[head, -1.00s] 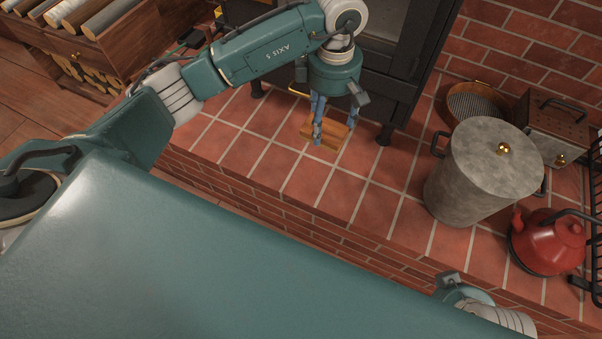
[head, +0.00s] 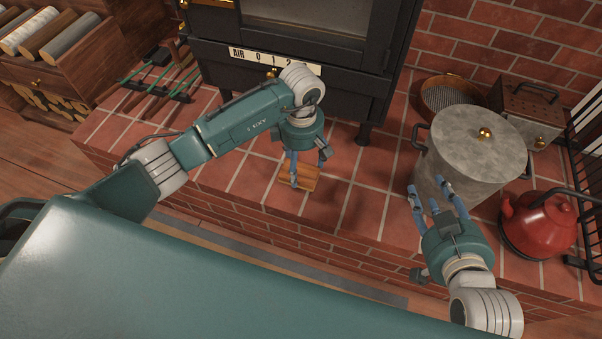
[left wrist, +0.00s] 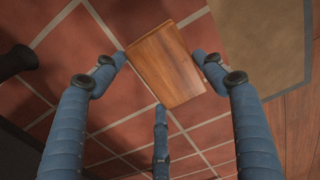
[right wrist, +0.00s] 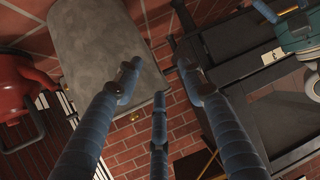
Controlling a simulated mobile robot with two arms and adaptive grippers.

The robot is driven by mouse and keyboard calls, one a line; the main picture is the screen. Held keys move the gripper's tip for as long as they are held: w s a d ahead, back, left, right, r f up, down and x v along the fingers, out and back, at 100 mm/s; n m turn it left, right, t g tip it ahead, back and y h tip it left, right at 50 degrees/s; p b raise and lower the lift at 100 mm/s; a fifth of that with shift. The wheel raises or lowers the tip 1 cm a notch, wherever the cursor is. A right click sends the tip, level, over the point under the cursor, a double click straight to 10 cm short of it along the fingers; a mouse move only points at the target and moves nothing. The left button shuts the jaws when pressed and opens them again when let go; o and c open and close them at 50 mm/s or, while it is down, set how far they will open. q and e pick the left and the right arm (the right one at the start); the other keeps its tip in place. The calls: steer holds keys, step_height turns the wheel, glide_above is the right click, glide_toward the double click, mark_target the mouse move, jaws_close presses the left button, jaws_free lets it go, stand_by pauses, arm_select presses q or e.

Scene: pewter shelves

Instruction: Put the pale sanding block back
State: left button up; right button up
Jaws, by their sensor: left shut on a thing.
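The sanding block (head: 298,177) looks like a flat, warm-brown wooden block with visible grain. My left gripper (head: 303,168) is shut on it over the red-tiled hearth (head: 345,205). In the left wrist view the block (left wrist: 168,65) sits between two blue fingers, tilted in the picture, with the third finger below it. I cannot tell whether its underside touches the tiles. My right gripper (head: 428,200) is open and empty in front of the grey lidded pot; its fingers (right wrist: 157,80) stand apart in the right wrist view.
A grey pot (head: 470,150), red kettle (head: 540,225), round sieve (head: 450,97) and metal box (head: 527,112) stand at the right. A black stove (head: 300,50) is behind. Green-handled tools (head: 165,85) and a wooden rack of rolls (head: 45,60) are at left. Tiles around the block are clear.

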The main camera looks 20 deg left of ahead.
mark_target(301, 167)
arm_select(q)
step_height(301, 167, down, 4)
steer(key=shift+f+b, duration=0.1)
steer(key=shift+b, duration=0.4)
arm_select(e)
step_height(301, 167, up, 6)
steer(key=w+a+t+y, duration=0.1)
steer(key=w+t, duration=0.1)
steer(key=shift+w+a+t, duration=0.2)
steer(key=shift+w+t, duration=0.1)
steer(key=shift+t, duration=0.1)
arm_select(q)
steer(key=shift+f, duration=0.1)
arm_select(e)
steer(key=shift+w+r, duration=0.1)
steer(key=shift+r, duration=0.2)
steer(key=shift+a+r+t, duration=0.1)
steer(key=shift+r+t, duration=0.05)
steer(key=shift+t, duration=0.15)
arm_select(q)
steer(key=o, duration=1.1)
